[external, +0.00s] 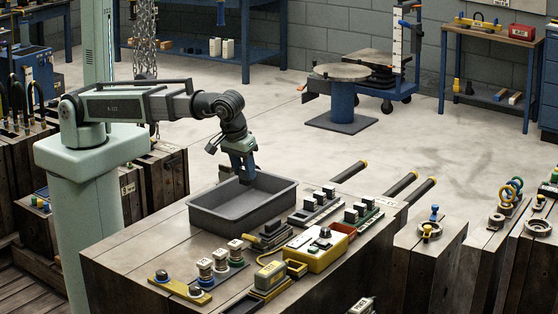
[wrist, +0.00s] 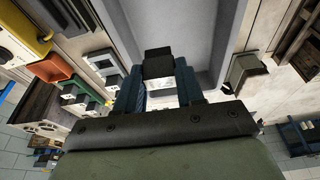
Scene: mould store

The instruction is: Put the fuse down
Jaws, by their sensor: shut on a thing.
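My gripper (external: 243,167) is shut on the fuse, at the far side of the grey tray. In the wrist view the fuse (wrist: 158,66) is a small block with a black top and a white body, held between the two blue fingers. The grey tray (external: 214,224) stands on the wooden bench, and its floor also shows beyond the fuse in the wrist view (wrist: 190,28). In the external view the fuse is mostly hidden by my gripper and too small to make out. I cannot tell whether it touches the tray floor.
Racks of black-topped blocks, one on a grey base (external: 315,208) and one on a green base (external: 361,214), stand right of the tray. A yellow box (external: 316,255) with a knob, an orange bin (wrist: 52,68) and several insulators (external: 205,270) are nearby. The tray's near part looks empty.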

